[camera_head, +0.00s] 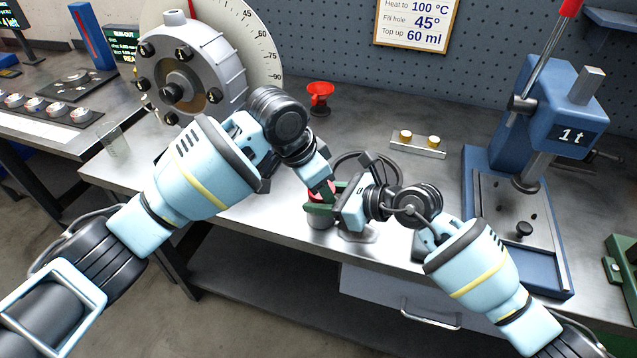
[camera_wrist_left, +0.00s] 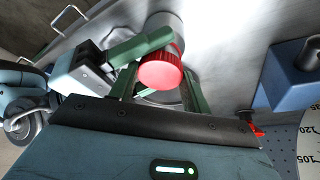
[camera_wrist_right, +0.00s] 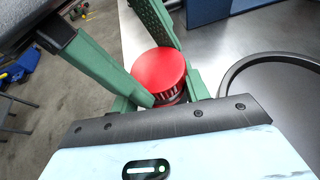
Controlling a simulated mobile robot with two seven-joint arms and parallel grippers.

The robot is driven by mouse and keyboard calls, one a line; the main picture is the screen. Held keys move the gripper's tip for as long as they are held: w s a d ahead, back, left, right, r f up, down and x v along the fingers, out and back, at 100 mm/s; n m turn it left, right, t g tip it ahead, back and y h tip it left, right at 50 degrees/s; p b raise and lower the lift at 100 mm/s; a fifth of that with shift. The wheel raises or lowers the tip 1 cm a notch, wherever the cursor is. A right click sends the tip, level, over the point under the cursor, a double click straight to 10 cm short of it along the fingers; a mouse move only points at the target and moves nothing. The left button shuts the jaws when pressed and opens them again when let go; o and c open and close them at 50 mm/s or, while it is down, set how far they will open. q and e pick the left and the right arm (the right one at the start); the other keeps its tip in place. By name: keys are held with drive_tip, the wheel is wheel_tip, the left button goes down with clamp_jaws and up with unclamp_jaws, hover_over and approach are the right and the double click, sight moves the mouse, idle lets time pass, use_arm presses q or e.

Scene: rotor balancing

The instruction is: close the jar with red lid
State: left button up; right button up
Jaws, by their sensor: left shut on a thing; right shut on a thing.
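The red lid (camera_wrist_left: 161,71) is round with a ribbed side. It sits at or just over the mouth of the jar (camera_head: 320,222); I cannot tell whether there is a gap. The jar stands upright near the table's front edge, mostly hidden by the grippers. My left gripper (camera_head: 321,187) comes down from above, shut on the lid. My right gripper (camera_head: 325,205) comes in from the right, its green fingers shut around the jar just below the lid. The lid's flat top shows in the right wrist view (camera_wrist_right: 158,72).
A blue press (camera_head: 530,180) stands to the right. A large rotor (camera_head: 195,75) stands at the back left, a clear glass (camera_head: 112,140) at the left.

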sight(317, 201)
use_arm(q)
drive_tip(key=shift+s+a+f+g+y, duration=0.15)
drive_tip(key=shift+s+f+g, duration=0.15)
drive_tip(key=shift+f, duration=0.25)
drive_tip(key=shift+s+a+f+g+y, duration=0.1)
drive_tip(key=shift+s+f+g+y, duration=0.15)
drive_tip(key=shift+f, duration=0.3)
use_arm(e)
drive_tip(key=shift+w+d+r, duration=0.1)
drive_tip(key=shift+w+r, duration=0.1)
use_arm(q)
drive_tip(key=shift+f, duration=0.55)
use_arm(e)
drive_tip(key=shift+o, duration=0.2)
use_arm(q)
drive_tip(key=o, duration=1.1)
drive_tip(key=shift+d, duration=0.1)
use_arm(e)
clamp_jaws()
use_arm(q)
drive_tip(key=shift+o, duration=0.4)
drive_tip(key=shift+d+r, duration=0.15)
drive_tip(key=shift+r, duration=2.55)
use_arm(e)
drive_tip(key=shift+w+d+f, duration=0.15)
drive_tip(key=shift+f, duration=0.1)
use_arm(q)
drive_tip(key=shift+w, duration=0.1)
